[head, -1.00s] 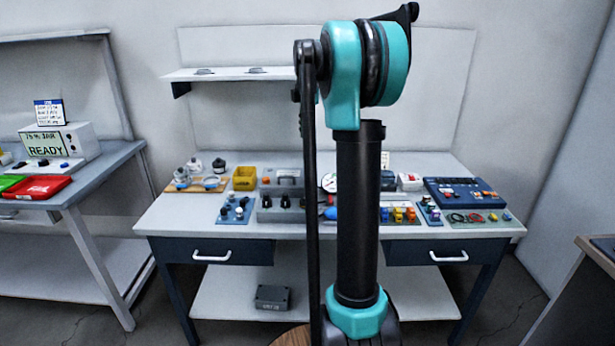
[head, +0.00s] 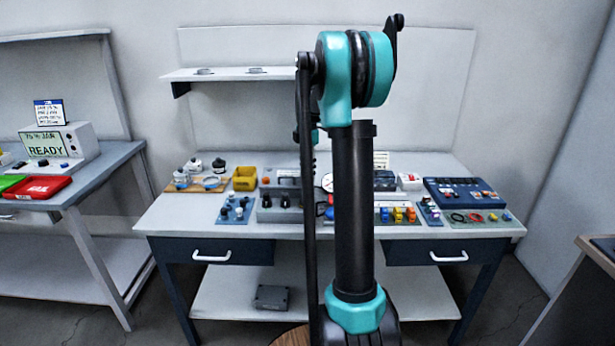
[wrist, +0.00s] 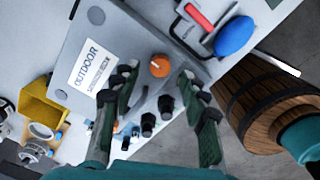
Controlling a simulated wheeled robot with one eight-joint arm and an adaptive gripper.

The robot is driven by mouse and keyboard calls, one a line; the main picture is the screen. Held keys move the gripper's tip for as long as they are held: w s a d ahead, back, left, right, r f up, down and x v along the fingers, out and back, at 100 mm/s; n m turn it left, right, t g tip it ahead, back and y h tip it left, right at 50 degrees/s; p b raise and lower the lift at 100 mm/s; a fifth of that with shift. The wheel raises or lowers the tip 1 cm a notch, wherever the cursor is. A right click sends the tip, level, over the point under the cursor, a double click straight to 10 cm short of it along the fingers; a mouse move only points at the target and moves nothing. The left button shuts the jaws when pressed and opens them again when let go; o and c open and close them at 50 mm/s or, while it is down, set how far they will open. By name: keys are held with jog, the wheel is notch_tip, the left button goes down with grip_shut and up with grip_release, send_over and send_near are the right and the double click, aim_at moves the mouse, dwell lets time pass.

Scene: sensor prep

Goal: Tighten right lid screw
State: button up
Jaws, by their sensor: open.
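My gripper (wrist: 157,88) is open in the wrist view, its two dark green fingers spread above a grey box. The box lid (wrist: 112,38) has a white label reading OUTDOOR. An orange round screw head or knob (wrist: 160,66) with a slot mark sits on the grey surface, just beyond and between the fingertips, apart from them. Several black knobs (wrist: 165,106) stand between the fingers, nearer the palm. I cannot tell for certain which is the right lid screw. In the head view my arm hides my gripper and the middle of the bench.
A blue oval item (wrist: 235,37) and a red-handled tool (wrist: 198,16) lie to the right. A yellow bin (wrist: 45,105) is at left. A wooden barrel-like stool (wrist: 270,100) stands beside the bench. A blue tray box (head: 460,191) is on the bench's right.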

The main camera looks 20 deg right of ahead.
aim_at(308, 181)
jog(key=shift+f, duration=1.45)
grip_shut()
